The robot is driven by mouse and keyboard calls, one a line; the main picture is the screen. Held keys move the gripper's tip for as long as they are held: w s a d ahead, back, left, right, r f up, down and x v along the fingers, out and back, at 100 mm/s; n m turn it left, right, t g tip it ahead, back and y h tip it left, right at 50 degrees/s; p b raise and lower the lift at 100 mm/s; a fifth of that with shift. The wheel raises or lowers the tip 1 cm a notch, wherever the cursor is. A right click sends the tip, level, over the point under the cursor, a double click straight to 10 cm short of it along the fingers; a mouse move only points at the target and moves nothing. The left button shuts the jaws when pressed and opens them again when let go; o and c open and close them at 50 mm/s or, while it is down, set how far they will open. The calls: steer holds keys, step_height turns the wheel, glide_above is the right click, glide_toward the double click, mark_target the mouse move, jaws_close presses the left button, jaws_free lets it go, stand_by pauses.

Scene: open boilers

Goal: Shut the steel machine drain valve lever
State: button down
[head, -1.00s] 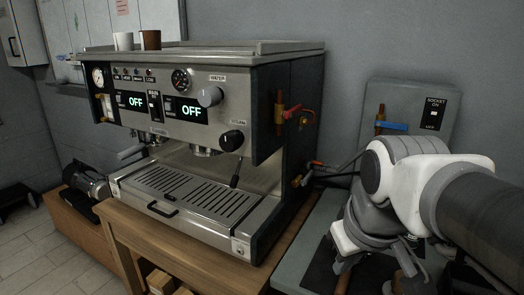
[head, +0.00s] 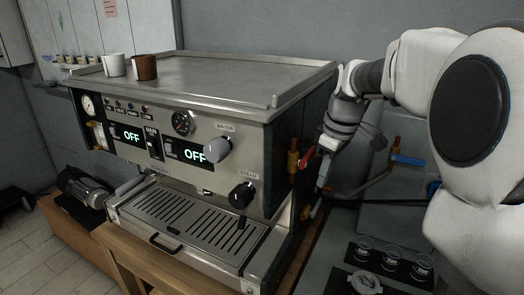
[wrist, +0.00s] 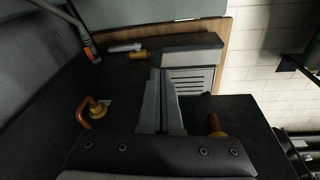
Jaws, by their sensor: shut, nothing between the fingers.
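The steel machine (head: 190,115) stands on a wooden counter. On its dark right side are an upper brass valve (head: 292,160) with a red part beside it and a lower fitting with a blue part (head: 315,210). I cannot tell for sure which is the drain valve lever. My gripper (head: 321,178) is beside that side, between the upper and lower fittings. In the wrist view its fingers (wrist: 160,104) are shut and empty. A pale lever-like piece (wrist: 125,47) with a brass fitting (wrist: 139,55) lies beyond the fingertips, apart from them. A brass fitting with an orange hook (wrist: 92,112) is at the left.
A grey wall box with a blue lever (head: 405,159) stands behind my arm. Two cups (head: 144,67) sit on the machine's top. A grey bench with several round black-based items (head: 390,258) is at the lower right. Another brass fitting (wrist: 215,125) is right of the fingers.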

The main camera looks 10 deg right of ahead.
steer(key=w+d+f+n+y+p, duration=0.1)
steer(key=w+d+n+y+p, duration=0.1)
steer(key=w+d+p, duration=0.65)
steer(key=b, duration=0.3)
glide_toward(318, 201)
steer(key=x, duration=0.5)
steer(key=shift+w+a+f+n, duration=0.15)
steer(key=shift+f+n, duration=0.15)
steer(key=shift+f, duration=0.45)
